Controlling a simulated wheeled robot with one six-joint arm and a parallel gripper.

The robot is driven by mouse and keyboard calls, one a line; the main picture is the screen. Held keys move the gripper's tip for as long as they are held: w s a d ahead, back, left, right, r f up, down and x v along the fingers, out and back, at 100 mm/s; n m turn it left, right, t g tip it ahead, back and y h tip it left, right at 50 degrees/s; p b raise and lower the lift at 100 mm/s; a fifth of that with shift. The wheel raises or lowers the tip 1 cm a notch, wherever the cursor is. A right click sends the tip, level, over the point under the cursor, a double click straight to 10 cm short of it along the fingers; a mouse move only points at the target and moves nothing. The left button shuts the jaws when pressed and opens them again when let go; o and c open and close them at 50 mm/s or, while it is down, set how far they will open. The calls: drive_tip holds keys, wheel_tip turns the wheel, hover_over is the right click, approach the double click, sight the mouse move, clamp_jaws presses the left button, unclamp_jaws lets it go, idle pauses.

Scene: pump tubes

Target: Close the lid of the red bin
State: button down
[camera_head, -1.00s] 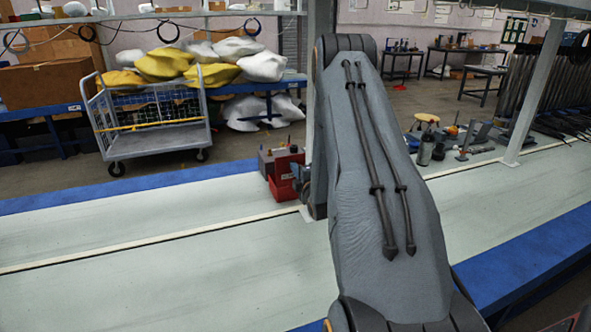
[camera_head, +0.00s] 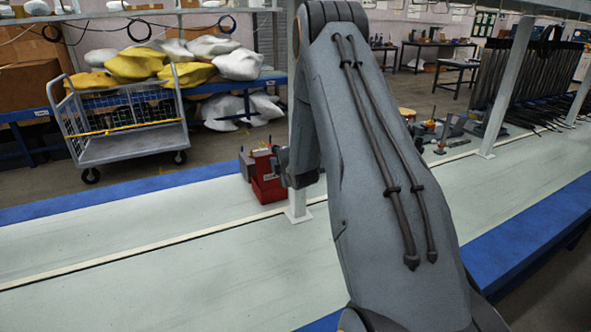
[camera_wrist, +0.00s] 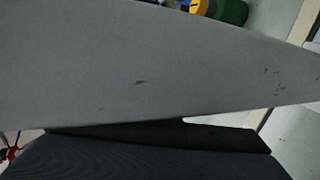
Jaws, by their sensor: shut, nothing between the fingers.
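The red bin (camera_head: 268,191) stands on the pale bench, just left of a white post. It is small in the head view, and the gripper end of my arm partly covers its right side. I cannot tell how far its lid is open. My gripper (camera_head: 280,160) is a small dark shape at the bin's upper right, shut and empty. Whether it touches the bin cannot be told. The wrist view is mostly filled by a close grey surface, with a dark ribbed part below it; I cannot tell what either is.
A grey-brown box (camera_head: 246,167) stands against the bin's left. The white post (camera_head: 298,205) rises close to its right. Tools (camera_head: 450,133) lie further right on the bench. The bench left of the bin is clear. A cart (camera_head: 125,145) stands behind the bench.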

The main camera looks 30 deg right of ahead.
drive_tip(key=shift+w+b, duration=0.85)
drive_tip(key=shift+w, duration=0.5)
drive_tip(key=shift+d, duration=0.1)
